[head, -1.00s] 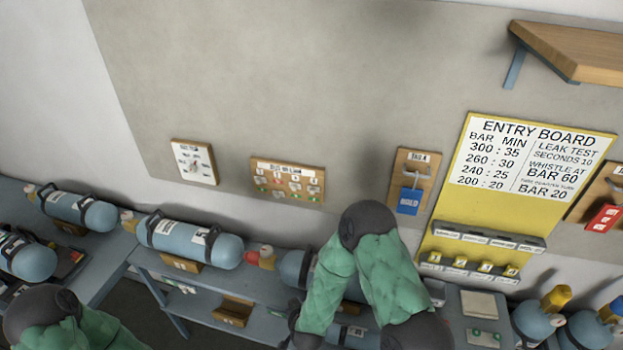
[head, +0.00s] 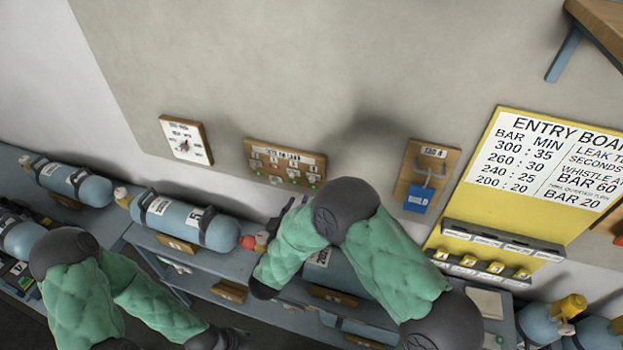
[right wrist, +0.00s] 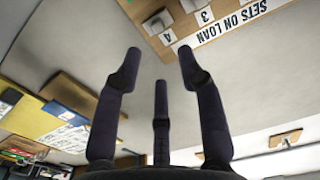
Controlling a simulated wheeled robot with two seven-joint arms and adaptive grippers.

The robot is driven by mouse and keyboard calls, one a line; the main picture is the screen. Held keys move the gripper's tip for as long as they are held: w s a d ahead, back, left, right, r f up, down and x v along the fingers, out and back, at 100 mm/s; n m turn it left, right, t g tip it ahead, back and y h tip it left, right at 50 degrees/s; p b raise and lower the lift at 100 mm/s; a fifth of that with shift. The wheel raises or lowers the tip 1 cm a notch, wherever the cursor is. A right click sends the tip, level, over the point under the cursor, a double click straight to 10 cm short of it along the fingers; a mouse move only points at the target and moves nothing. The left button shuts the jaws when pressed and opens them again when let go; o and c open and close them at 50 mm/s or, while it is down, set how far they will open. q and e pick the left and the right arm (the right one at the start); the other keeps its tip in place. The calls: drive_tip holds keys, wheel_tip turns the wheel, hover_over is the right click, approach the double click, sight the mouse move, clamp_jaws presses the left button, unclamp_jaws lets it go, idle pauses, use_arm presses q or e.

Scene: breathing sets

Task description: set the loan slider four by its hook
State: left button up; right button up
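The sets-on-loan board (head: 285,163) is a wooden board on the wall with a white title strip and several small numbered sliders. In the right wrist view it shows upside down at the top (right wrist: 228,22). The tag of slider four (right wrist: 168,37) is at that board's end, with a small grey piece beside it. My right gripper (head: 290,207) is just below the board in the head view, partly hidden by my arm. In the wrist view its fingers (right wrist: 160,72) are spread, empty and apart from the board. My left gripper (head: 235,337) is low at the bottom edge, its fingers unclear.
A wooden board with a hook and blue tag (head: 418,198) hangs to the right, beside the yellow entry board (head: 480,225). Blue cylinders (head: 180,220) lie on the bench below. The wall above is clear.

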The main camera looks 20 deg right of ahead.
sight(311, 181)
drive_tip(key=p+x, duration=0.1)
drive_tip(key=x, duration=0.9)
drive_tip(key=shift+f, duration=0.15)
drive_tip(key=shift+s, duration=0.1)
clamp_jaws()
